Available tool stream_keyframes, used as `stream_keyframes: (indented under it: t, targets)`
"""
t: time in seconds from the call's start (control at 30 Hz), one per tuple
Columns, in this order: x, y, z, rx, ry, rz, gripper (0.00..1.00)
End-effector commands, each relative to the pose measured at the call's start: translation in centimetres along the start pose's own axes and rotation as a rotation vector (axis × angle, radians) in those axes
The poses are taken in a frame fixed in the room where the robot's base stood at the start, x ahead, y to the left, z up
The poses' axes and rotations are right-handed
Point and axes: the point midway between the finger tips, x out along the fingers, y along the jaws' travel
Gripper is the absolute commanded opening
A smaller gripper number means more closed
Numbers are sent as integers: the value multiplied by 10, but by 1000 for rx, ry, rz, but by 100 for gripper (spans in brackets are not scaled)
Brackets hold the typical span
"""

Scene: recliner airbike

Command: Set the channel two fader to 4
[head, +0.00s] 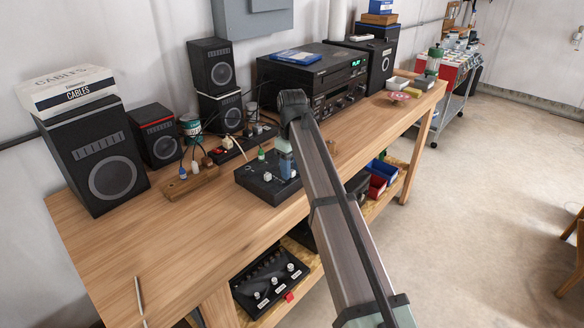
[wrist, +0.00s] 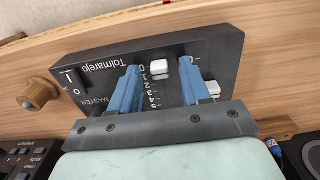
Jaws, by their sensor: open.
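The black fader box (wrist: 105,75), marked "Tolmarejo" and "MASTER", fills the middle of the wrist view; in the head view the box (head: 256,188) lies near the bench's front edge. One white fader cap (wrist: 159,67) is near the 0–1 end of a scale numbered to 5. A second white cap (wrist: 212,88) is at the right, partly hidden by a finger. No channel number is readable. My gripper (wrist: 160,74) is open, its blue fingers on either side of the first cap with gaps. I cannot tell fingertip height or contact.
A wooden piece with a round knob (wrist: 38,112) is left of the box in the wrist view.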

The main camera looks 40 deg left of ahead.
Motion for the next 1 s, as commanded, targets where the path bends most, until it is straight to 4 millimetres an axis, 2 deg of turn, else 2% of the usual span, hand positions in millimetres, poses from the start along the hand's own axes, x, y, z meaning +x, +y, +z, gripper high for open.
stream_keyframes:
  t: [0.33, 0.83, 1.0]
  targets:
    - [3, 0, 0, 0, 0, 0, 47]
    - [3, 0, 0, 0, 0, 0, 0]
    - [3, 0, 0, 0, 0, 0, 0]
